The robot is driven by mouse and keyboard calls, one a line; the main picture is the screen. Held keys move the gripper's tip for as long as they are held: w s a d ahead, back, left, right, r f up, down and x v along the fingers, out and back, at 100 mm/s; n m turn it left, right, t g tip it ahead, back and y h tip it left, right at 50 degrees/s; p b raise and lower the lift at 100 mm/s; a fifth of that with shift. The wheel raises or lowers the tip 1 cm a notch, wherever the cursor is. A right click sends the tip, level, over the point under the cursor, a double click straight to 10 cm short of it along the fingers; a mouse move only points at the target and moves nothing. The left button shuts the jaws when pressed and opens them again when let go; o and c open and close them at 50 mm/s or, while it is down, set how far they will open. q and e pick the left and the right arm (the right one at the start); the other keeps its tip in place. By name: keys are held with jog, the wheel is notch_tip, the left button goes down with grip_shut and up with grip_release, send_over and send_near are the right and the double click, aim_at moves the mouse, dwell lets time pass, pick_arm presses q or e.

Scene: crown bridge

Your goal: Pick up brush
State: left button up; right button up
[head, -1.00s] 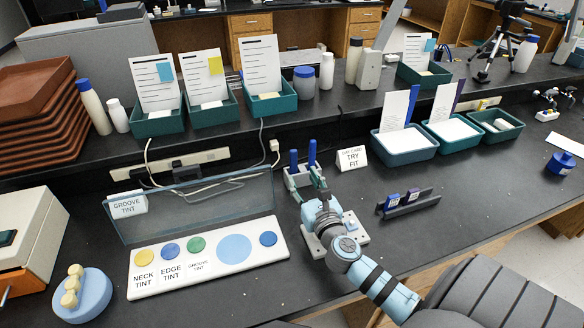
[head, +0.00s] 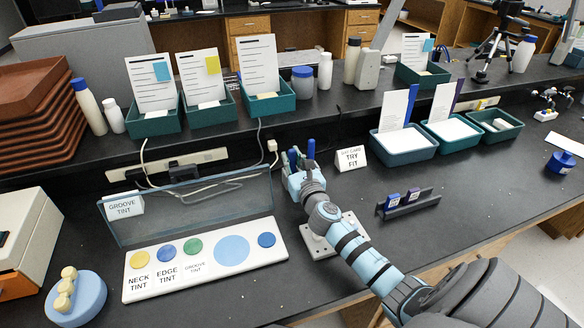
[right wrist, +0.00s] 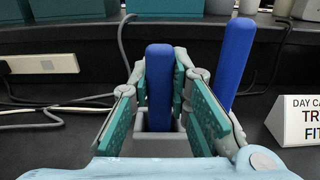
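Two blue-handled brushes stand upright in a small grey holder behind the tint board. In the right wrist view one blue brush handle (right wrist: 159,88) stands between the fingers of my right gripper (right wrist: 161,80). The fingers are open, with a narrow gap showing on each side of the handle. The second blue brush (right wrist: 236,62) stands outside the fingers, to the right. In the head view my right gripper (head: 297,172) is at the holder and hides most of it. The brush tips are hidden inside the holder. My left gripper is not in view.
A clear upright panel (head: 190,210) stands left of the gripper, behind the white tint board (head: 205,267). A "TRY FIT" card (head: 351,158) stands close on the right. A dark rack (head: 408,204) holds small blue and purple items.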

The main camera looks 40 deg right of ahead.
grip_shut()
notch_tip(320, 180, up, 18)
jog(key=p, duration=1.2)
dwell(1.5)
